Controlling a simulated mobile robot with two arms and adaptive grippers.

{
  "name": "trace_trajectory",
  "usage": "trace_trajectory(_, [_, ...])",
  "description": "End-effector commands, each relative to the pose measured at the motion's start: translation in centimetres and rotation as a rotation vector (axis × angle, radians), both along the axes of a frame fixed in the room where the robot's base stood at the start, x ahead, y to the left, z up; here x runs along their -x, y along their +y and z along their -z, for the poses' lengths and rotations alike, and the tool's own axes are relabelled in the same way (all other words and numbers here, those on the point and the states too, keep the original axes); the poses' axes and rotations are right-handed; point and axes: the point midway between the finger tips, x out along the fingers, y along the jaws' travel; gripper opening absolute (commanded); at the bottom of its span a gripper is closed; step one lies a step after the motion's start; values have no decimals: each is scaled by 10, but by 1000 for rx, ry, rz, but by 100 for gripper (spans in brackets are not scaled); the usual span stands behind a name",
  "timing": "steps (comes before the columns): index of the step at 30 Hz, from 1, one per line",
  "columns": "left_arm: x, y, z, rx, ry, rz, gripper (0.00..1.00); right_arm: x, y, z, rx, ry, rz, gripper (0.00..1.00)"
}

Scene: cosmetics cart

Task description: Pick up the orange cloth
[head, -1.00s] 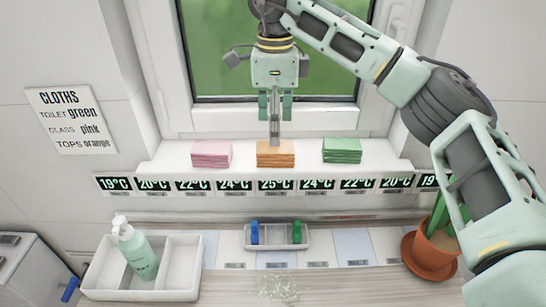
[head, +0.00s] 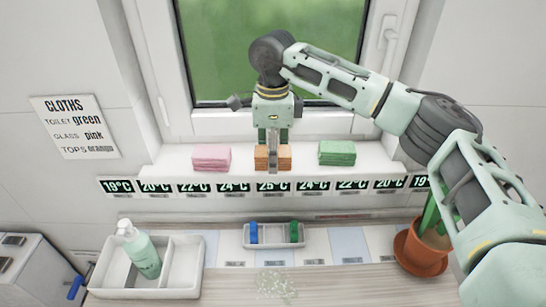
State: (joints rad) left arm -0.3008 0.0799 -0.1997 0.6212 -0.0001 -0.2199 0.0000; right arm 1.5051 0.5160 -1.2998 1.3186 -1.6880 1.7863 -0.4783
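The orange cloth stack (head: 284,158) sits on the white window ledge (head: 240,166), in the middle of the three folded stacks. My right gripper (head: 272,160) comes down from above, with its fingers in front of the middle of the orange stack. The fingers hide part of the stack. They look close together, seen edge-on, and I cannot tell whether they have closed on cloth. My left gripper is not in the head view.
A pink stack (head: 211,157) lies left and a green stack (head: 337,152) right on the ledge. Below stand a white caddy (head: 188,265) with a pump bottle (head: 143,254), a small tray (head: 274,241) with blue and green items, and a potted plant (head: 420,252).

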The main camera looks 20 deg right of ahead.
Motion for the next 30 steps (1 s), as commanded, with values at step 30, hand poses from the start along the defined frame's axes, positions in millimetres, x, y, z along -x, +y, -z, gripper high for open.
trace_trajectory(30, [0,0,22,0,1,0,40,-1,1,-37,-1,-4,0,17])
